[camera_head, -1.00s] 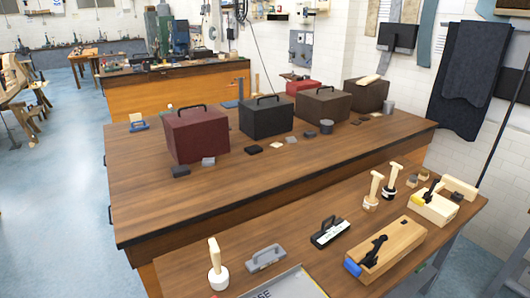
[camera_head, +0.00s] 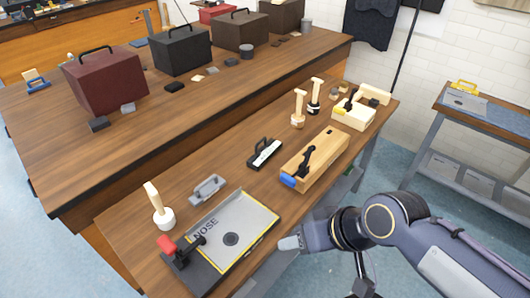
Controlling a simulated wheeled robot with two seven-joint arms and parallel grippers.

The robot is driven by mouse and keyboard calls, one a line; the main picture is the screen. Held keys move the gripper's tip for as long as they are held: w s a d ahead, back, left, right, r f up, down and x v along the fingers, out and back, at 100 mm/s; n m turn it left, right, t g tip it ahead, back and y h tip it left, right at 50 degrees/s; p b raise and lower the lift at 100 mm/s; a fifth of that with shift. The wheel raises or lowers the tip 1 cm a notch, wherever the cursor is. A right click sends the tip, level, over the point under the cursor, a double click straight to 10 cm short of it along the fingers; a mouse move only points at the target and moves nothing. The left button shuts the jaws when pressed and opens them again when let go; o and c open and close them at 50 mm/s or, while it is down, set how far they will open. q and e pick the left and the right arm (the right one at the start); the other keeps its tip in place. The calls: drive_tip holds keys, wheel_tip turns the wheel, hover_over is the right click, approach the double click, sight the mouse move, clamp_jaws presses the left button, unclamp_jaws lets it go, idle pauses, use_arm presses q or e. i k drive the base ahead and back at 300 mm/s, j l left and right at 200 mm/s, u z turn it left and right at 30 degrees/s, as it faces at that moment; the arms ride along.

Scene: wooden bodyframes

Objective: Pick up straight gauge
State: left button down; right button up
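Two small handled blocks lie on the near wooden bench: a grey one (camera_head: 207,188) left of centre and a black one with a pale front face (camera_head: 265,153) near the middle. I cannot tell for sure which of them is the straight gauge. My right arm comes in from the lower right, and its gripper (camera_head: 290,243) is at the bench's front edge, just right of the metal fixture plate and apart from both blocks. Its fingers are too unclear to tell whether they are open. My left gripper is not in view.
A fixture plate marked "NOSE" (camera_head: 232,231) with a red-tipped clamp (camera_head: 168,244) is at the front left. A wooden mallet (camera_head: 160,207) stands beside it. A wooden block with a black clamp (camera_head: 315,160) lies right of centre. Boxes stand on the far bench.

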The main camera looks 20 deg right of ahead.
sight(262, 156)
drive_tip(key=l+u, duration=0.35)
drive_tip(key=i+l+u, duration=0.1)
drive_tip(key=l+u, duration=0.45)
drive_tip(key=u, duration=0.2)
drive_tip(key=k+l, duration=0.1)
drive_tip(key=l, duration=0.35)
drive_tip(key=l+u, duration=0.1)
drive_tip(key=l, duration=0.35)
drive_tip(key=k+l, duration=0.15)
drive_tip(key=l, duration=0.3)
